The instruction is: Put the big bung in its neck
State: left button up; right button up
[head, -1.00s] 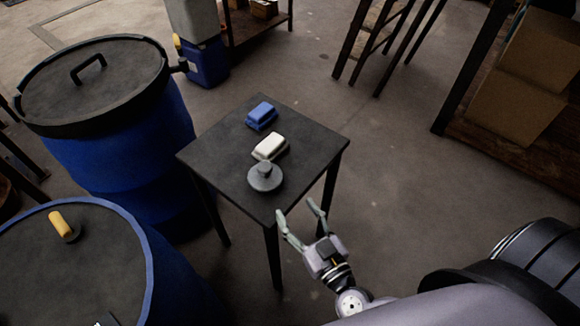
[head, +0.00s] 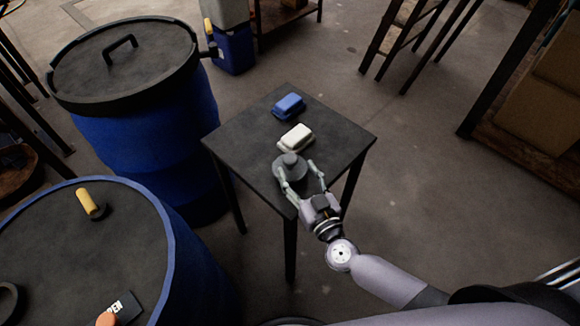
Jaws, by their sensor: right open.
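The big bung, a grey disc with a round knob on top (head: 291,160), sits upright on the near part of the small dark table (head: 335,135). My right gripper (head: 299,173) is open at the bung's near side, one finger at its left and one at its right; I cannot tell whether they touch it. The near blue vat (head: 60,250) has a dark lid with a yellow-handled plug (head: 86,203) standing on it. A dark ring (head: 7,300) at the left edge of that lid may be the open neck; it is partly cut off. My left gripper is out of view.
A white block (head: 295,137) and a blue block (head: 288,105) lie farther back on the table. A second blue vat with a handled lid (head: 120,65) stands behind left.

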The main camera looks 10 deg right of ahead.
aim_at(293, 165)
jog(key=w, duration=0.2)
jog(key=w+a, duration=0.1)
jog(key=w, duration=0.2)
jog(key=shift+w+a+f+b, duration=0.1)
jog(key=shift+b, duration=0.3)
jog(key=shift+c, duration=0.6)
jog(key=c, duration=1.1)
jog(key=shift+c, duration=0.2)
notch_tip(293, 165, up, 20)
jog(key=p, duration=1.3)
